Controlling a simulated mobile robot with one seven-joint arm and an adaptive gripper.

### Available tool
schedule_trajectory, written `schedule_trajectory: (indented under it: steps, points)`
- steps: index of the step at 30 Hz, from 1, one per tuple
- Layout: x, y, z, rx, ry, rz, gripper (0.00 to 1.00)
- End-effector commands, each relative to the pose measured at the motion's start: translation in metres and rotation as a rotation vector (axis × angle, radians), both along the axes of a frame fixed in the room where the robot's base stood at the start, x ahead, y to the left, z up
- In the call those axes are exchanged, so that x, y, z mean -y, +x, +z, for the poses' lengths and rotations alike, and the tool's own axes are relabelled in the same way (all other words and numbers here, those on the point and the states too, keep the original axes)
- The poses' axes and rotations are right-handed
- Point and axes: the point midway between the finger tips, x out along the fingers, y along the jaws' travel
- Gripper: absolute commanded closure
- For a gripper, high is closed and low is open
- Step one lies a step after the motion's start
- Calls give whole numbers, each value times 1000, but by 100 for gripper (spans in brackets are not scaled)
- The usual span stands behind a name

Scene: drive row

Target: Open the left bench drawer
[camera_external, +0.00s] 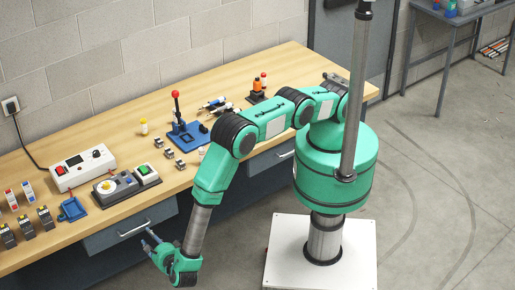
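The left bench drawer (105,240) has a grey front and a pale bar handle (134,229), just under the front edge of the wooden bench. Its front looks flush with the bench, so it appears shut. My gripper (148,240) hangs low in front of the bench, at the right end of this handle. Its fingers point left toward the drawer front. I cannot tell whether they touch the handle, or how far apart they are. No object shows in the gripper.
A second drawer (262,161) lies farther right, partly behind my arm.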

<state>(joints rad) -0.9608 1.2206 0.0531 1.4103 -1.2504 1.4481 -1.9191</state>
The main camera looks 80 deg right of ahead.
Motion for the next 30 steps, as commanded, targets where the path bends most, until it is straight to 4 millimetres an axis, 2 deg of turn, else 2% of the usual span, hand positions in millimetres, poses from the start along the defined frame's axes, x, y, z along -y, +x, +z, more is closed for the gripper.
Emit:
schedule_trajectory:
  steps: [3,8,23,30]
  points:
    - [-11,-8,-21,-24,-58,48,63]
    - [-18,-12,-33,-39,-96,80,63]
    - [-18,-11,-35,-42,-101,84,63]
    - [-7,0,-38,-40,-101,82,63]
